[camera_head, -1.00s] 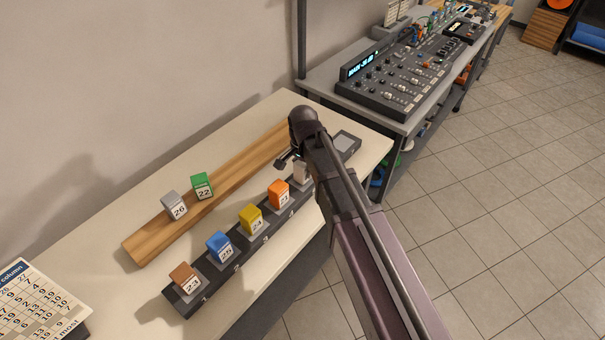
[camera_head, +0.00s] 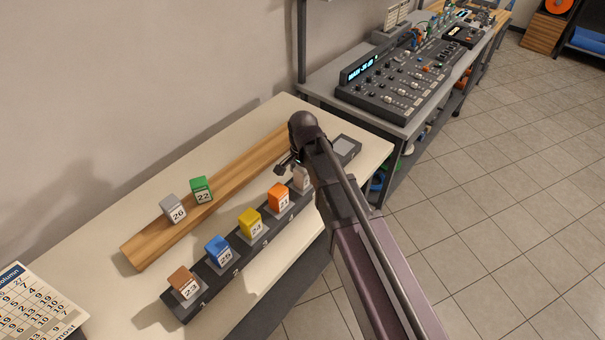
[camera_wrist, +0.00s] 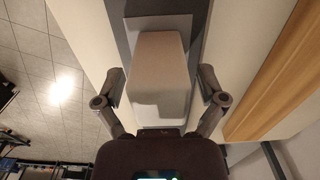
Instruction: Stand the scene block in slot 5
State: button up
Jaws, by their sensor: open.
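A pale block (camera_head: 303,179) stands in the dark slotted rail (camera_head: 191,309), at the fifth place from the left. In the head view it is partly hidden by my arm. In the wrist view the pale block (camera_wrist: 160,72) fills the space between my fingers. My gripper (camera_head: 291,164) is open at this block, with one finger on each side and a visible gap on both sides in the wrist view. Orange block 21 (camera_head: 278,197), yellow 24 (camera_head: 250,223), blue 25 (camera_head: 218,250) and brown 23 (camera_head: 184,283) stand along the rail to its left.
Grey block 26 (camera_head: 173,209) and green block 22 (camera_head: 201,190) stand on a wooden strip (camera_head: 150,246) behind the rail. A grey pad (camera_head: 345,147) lies at the rail's right end. A printed number card (camera_head: 35,305) is at the left; a mixing desk (camera_head: 405,85) stands beyond.

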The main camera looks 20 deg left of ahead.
jog(key=shift+r, duration=0.2)
notch_tip(320, 180, up, 12)
jog(key=p, duration=1.2)
jog(key=shift+d, duration=0.1)
dwell(1.0)
jog(key=s+d+n, duration=0.2)
jog(key=d, duration=1.6)
jog(key=s+d+n, duration=0.2)
jog(key=s+d, duration=0.1)
jog(key=d, duration=1.5)
jog(key=shift+s, duration=0.35)
jog(key=shift+d, duration=0.1)
